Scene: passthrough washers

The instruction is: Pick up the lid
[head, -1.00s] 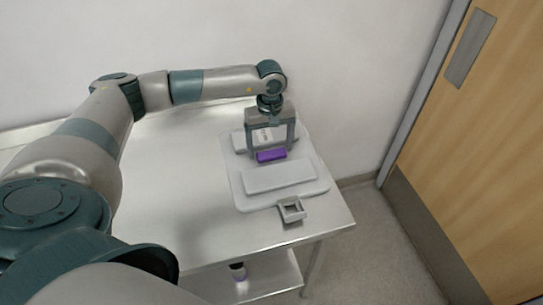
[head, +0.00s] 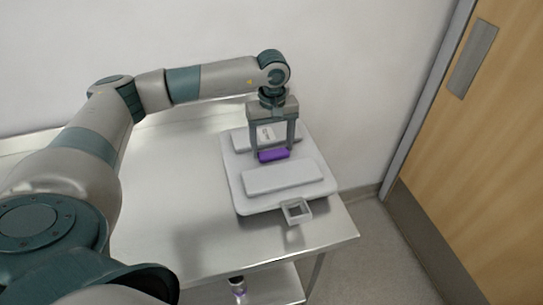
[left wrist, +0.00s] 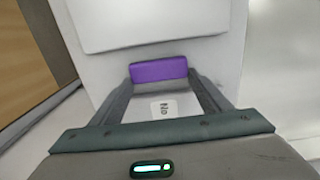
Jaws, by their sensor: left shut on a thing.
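The lid (head: 237,188) is a white slab with two raised pads and a purple handle (head: 273,155) between them. It is over the right end of the metal table and appears raised a little above it. My left gripper (head: 273,156) points down from above and is shut on the purple handle. In the left wrist view the handle (left wrist: 158,70) lies between the two fingertips, with white lid surface around it. My right gripper is not in view.
The metal table (head: 160,190) is bare to the left of the lid. A wall is close behind, and a wooden door (head: 480,150) stands at the right. A small bottle-like item (head: 238,287) is on the lower shelf.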

